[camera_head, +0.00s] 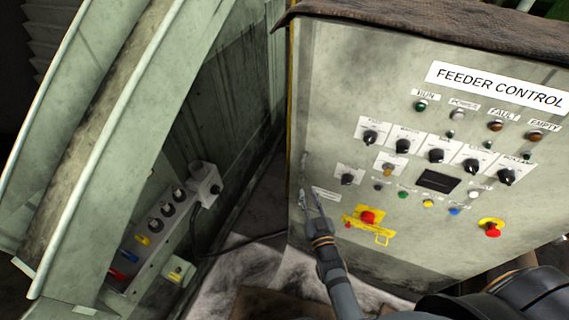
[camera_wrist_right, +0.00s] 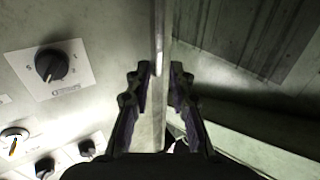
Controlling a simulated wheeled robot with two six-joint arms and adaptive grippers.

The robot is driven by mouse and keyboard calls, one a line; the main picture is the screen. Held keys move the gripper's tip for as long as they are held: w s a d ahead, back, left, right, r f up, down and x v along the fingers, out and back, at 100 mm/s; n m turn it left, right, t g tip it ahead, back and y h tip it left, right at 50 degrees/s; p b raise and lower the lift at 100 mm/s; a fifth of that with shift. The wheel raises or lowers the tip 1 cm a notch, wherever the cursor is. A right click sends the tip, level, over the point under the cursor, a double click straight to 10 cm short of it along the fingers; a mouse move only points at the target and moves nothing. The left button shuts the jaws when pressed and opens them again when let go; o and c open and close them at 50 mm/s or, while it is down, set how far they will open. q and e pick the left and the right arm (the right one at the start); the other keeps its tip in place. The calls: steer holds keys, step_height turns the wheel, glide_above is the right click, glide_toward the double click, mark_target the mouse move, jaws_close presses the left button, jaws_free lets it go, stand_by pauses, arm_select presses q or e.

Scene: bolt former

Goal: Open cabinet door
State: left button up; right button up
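The feeder control cabinet (camera_head: 400,60) has a pale, stained front door with knobs, lamps and labels. My right gripper (camera_head: 310,194) is in front of the door's lower left part, near its left edge. In the right wrist view, the right gripper (camera_wrist_right: 160,72) has its fingers apart, one on each side of a thin upright metal bar or edge (camera_wrist_right: 160,30). I cannot tell whether either finger touches it. The door looks shut. My left gripper is not in view.
A red emergency button on a yellow plate (camera_head: 368,217) is just right of my right gripper; another red button (camera_head: 491,227) is farther right. A green machine frame (camera_head: 120,130) with a small switch box (camera_head: 160,220) stands at left. A floor gap separates it from the cabinet.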

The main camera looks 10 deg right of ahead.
mark_target(302, 174)
steer(key=w+b, duration=0.2)
steer(key=w, duration=0.1)
steer(key=w+b, duration=0.1)
steer(key=w, duration=0.2)
steer(key=w+b, duration=0.2)
steer(key=w, duration=0.1)
steer(key=shift+w+d+f+b, duration=0.1)
steer(key=shift+w+f+b, duration=0.15)
steer(key=shift+b, duration=0.1)
steer(key=shift+w+r, duration=0.2)
steer(key=shift+w, duration=0.2)
jaws_close()
